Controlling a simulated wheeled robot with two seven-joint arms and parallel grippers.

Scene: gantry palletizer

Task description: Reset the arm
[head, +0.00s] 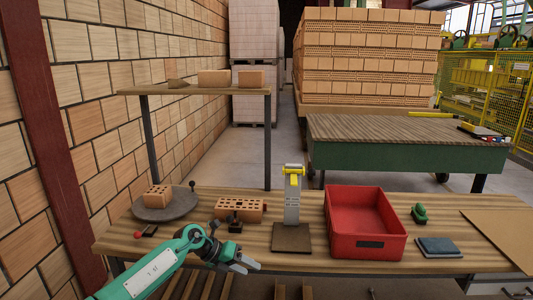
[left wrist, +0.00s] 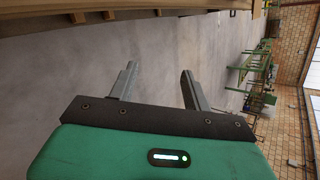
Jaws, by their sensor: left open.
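My left arm comes in from the lower left in the head view, green with a grey gripper (head: 244,262). The gripper is over the front edge of the wooden workbench (head: 180,238), left of the middle. In the left wrist view its two grey fingers (left wrist: 158,84) are apart with nothing between them, and the grey floor lies beyond. My right gripper is not in view.
The bench holds a round grey turntable (head: 178,208) with a brick (head: 158,196), another brick (head: 240,208), a yellow-topped grey device (head: 292,196), an empty red bin (head: 363,232), a green object (head: 419,213) and a blue-grey pad (head: 439,246). A shelf (head: 195,90) stands behind.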

